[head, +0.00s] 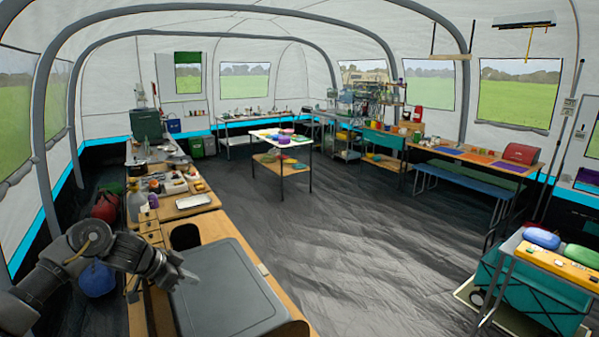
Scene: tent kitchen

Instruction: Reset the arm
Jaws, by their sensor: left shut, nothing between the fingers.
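My left arm comes in from the lower left of the head view. Its gripper (181,272) is shut and empty. It hangs over the left end of a large grey lidded box (232,290) set in the near wooden counter. I cannot tell whether the fingertips touch the lid. My right arm and right gripper are not in view.
The counter (215,228) runs away along the left, with a white tray (193,201) and kitchen items on it. A white-topped table (276,133) stands mid-room. A teal cart (530,290) is at the lower right. The dark floor (370,240) between is clear.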

